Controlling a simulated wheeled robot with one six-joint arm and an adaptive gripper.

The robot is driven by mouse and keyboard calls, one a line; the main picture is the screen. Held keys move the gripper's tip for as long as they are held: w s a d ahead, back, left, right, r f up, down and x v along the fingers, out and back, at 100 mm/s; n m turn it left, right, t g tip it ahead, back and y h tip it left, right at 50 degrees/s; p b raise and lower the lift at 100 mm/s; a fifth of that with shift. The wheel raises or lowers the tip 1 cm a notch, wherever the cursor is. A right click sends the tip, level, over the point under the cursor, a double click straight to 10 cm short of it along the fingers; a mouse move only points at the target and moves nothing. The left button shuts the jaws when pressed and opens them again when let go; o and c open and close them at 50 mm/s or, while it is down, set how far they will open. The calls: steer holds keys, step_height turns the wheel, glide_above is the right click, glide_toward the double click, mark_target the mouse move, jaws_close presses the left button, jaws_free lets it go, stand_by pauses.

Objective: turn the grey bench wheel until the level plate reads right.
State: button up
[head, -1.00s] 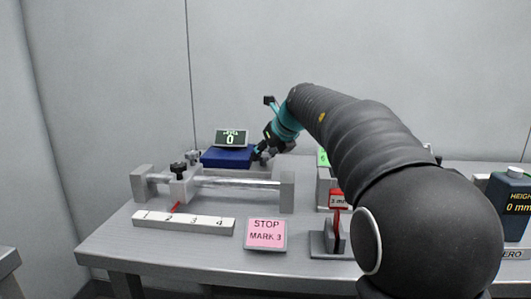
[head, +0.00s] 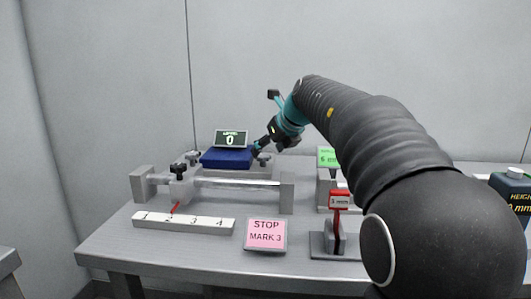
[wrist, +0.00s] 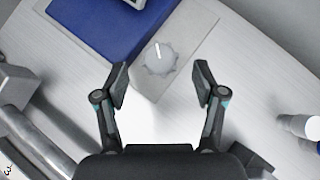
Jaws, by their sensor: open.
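The grey bench wheel (wrist: 160,57) is a scalloped knob with a white mark line, in the upper middle of the wrist view. It sits on a grey base plate beside a blue block. In the head view the wheel is mostly hidden by my gripper. The level plate (head: 231,138) is a small dark display above the blue block (head: 227,157); it reads 0. My gripper (wrist: 160,84) is open and empty, its fingertips short of the wheel in the wrist picture and one to each side. It also shows in the head view (head: 258,153).
A rail with a clamp slide (head: 180,185) stands in front, with a numbered scale (head: 184,221) before it. A pink "STOP MARK 3" sign (head: 266,234), a red-tagged stand (head: 338,222) and a green sign (head: 328,157) are on the bench. A white cylinder (wrist: 298,125) stands right of my gripper.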

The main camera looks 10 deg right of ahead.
steer(key=v, duration=0.5)
steer(key=shift+s+r, duration=0.1)
steer(key=shift+r, duration=0.1)
